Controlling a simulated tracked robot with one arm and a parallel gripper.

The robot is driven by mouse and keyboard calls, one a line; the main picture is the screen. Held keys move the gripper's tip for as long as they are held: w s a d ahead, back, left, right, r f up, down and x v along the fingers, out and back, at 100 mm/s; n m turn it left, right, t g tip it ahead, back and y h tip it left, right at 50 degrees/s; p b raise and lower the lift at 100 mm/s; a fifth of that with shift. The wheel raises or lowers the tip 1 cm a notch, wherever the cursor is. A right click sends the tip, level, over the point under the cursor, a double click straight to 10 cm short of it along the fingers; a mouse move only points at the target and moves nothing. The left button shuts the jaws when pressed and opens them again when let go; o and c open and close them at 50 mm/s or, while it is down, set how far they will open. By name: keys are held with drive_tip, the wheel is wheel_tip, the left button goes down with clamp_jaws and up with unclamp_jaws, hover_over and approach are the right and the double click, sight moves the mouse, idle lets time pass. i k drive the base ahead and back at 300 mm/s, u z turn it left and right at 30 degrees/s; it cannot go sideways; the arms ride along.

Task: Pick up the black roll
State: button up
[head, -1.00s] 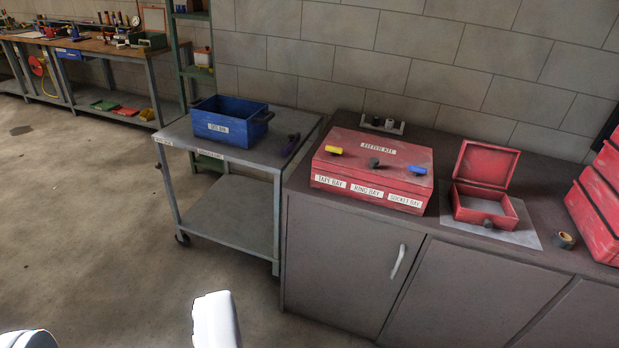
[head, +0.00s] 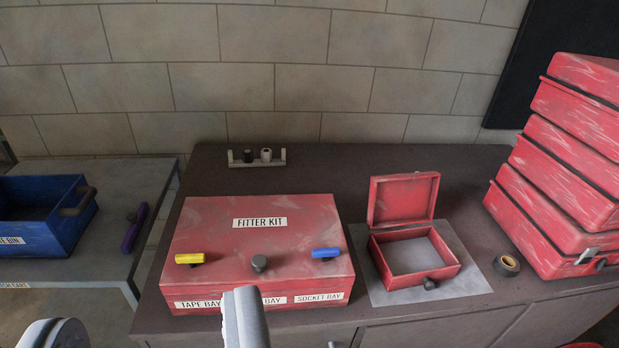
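The black roll (head: 507,265) lies flat on the dark bench top at the right, with a tan core showing. It is beside the grey mat and in front of the stacked red cases, touching neither gripper finger. My gripper (head: 150,326) shows at the bottom left as two pale fingers spread wide apart, with nothing visible between them. It is well to the left of the roll and nearer the camera. The right finger overlaps the front of the closed red kit box in the picture.
The closed red kit box (head: 250,232) has yellow, grey and blue handles. An open red box (head: 405,200) stands on a grey mat (head: 455,285). Red cases (head: 555,190) are stacked at the right. A small rack (head: 257,163) stands behind. A blue bin (head: 35,215) sits on the left cart.

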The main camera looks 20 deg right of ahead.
sight(506, 265)
drive_tip(key=z, duration=0.4)
drive_tip(key=i, duration=0.95)
drive_tip(key=z, duration=0.45)
drive_tip(key=k, duration=0.85)
drive_tip(key=z, duration=0.2)
drive_tip(key=i, duration=0.85)
drive_tip(key=u, duration=0.1)
